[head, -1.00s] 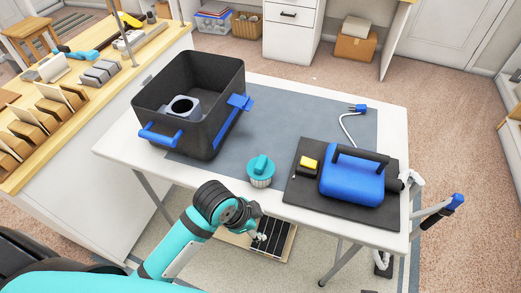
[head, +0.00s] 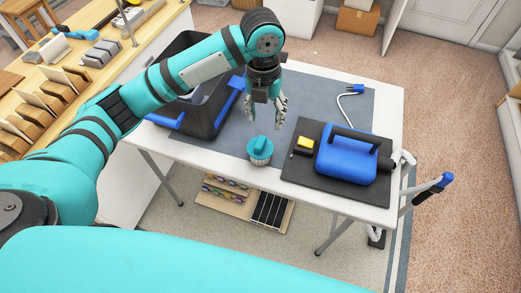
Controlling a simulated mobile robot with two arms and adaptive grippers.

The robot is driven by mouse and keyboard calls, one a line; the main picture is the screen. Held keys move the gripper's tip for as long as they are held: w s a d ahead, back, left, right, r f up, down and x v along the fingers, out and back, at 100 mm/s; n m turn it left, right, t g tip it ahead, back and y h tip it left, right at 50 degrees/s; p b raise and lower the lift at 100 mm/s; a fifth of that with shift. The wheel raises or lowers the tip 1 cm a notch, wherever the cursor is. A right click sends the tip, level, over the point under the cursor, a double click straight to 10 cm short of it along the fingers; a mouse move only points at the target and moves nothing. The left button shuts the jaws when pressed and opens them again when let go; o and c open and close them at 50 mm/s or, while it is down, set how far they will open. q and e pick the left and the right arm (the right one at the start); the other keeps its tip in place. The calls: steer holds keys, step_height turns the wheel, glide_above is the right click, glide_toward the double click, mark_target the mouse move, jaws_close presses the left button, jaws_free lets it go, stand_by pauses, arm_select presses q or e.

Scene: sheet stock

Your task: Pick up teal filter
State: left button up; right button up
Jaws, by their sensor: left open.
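The teal filter (head: 260,150), a round piece with a teal top and a pale ribbed lower part, stands on the table near its front edge, partly on the grey mat (head: 318,98). My left gripper (head: 266,115) hangs open and empty, its fingers pointing down. In the picture it is just above and behind the filter, apart from it. My right gripper is not in view.
A black bin (head: 209,125) with blue handles stands left of the filter, partly hidden by my left arm. A blue machine (head: 347,160) and a small yellow-and-black block (head: 304,146) rest on a dark board to the right. A white cable (head: 342,105) lies behind.

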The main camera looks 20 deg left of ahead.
arm_select(q)
step_height(320, 180, up, 2)
steer(key=w+a+m, duration=0.1)
steer(key=a, duration=0.1)
steer(key=p, duration=0.3)
glide_above(260, 142)
steer(key=f, duration=1.1)
steer(key=shift+s+d+f, duration=0.1)
steer(key=shift+s+f, duration=0.2)
steer(key=shift+f, duration=0.1)
steer(key=f, duration=0.1)
steer(key=f+p, duration=0.1)
steer(key=f, duration=0.2)
steer(key=shift+w+f+p, duration=0.1)
steer(key=shift+w+p, duration=0.2)
steer(key=shift+w, duration=0.05)
steer(key=shift+f, duration=0.55)
jaws_close()
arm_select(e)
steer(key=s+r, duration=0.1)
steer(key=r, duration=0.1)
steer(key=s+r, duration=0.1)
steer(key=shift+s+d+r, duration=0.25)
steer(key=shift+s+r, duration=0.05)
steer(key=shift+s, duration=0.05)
